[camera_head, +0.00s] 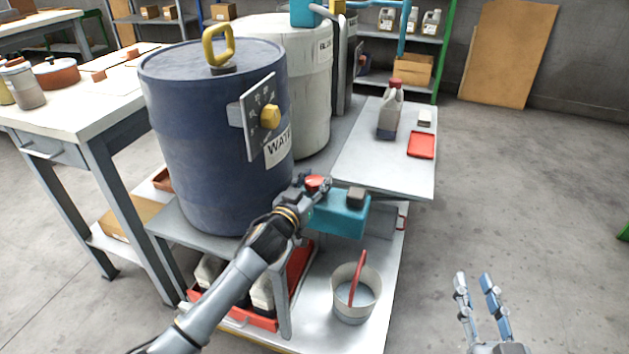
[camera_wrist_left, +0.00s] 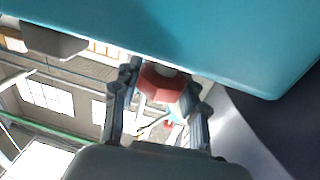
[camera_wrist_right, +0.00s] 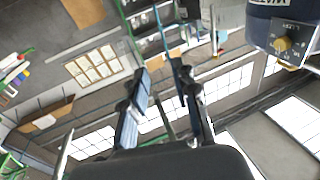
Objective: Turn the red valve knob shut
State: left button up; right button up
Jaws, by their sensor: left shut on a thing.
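The red valve knob (camera_head: 316,183) sits on the teal valve body (camera_head: 343,217) in front of the blue drum. In the left wrist view the red knob (camera_wrist_left: 161,84) is between the two fingers of my left gripper (camera_wrist_left: 160,92), with the teal body (camera_wrist_left: 200,35) close beyond. My left gripper (camera_head: 318,186) is shut on the knob; its fingers partly hide the knob in the head view. My right gripper (camera_head: 477,283) is open and empty, at the lower right over bare floor; it also shows open in the right wrist view (camera_wrist_right: 160,75).
The blue drum (camera_head: 205,150) with a yellow dial (camera_head: 270,117) stands left of the valve. A bucket (camera_head: 353,308) with a red stick stands on the lower shelf. A side shelf (camera_head: 365,160) holds a jug (camera_head: 390,112) and a red tray (camera_head: 421,145). The floor at right is clear.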

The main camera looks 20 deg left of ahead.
aim_at(316, 179)
pick_arm(q)
jog(key=m+h+p, duration=0.1)
jog(key=h+p, duration=0.1)
jog(key=p, duration=0.1)
jog(key=shift+d+r+m, duration=0.15)
jog(key=shift+m, duration=0.25)
jog(key=m+g+h+p, duration=0.2)
jog(key=h, duration=0.2)
jog(key=shift+m+g+h, duration=0.3)
jog(key=shift+m+h, duration=0.2)
pick_arm(e)
jog(key=s+d+f+g+h, duration=0.2)
jog(key=s+d+f+g, duration=0.1)
jog(key=s+f+g, duration=0.4)
jog(key=s+d+f+g+h, duration=0.2)
jog(key=s+d+f+g, duration=0.1)
jog(key=s+f+g, duration=0.4)
jog(key=shift+s+d+f+m, duration=0.35)
jog(key=shift+s+f, duration=0.35)
jog(key=shift+f, duration=0.8)
pick_arm(q)
jog(key=o, duration=1.2)
notch_tip(316, 179, up, 10)
jog(key=shift+f, duration=0.15)
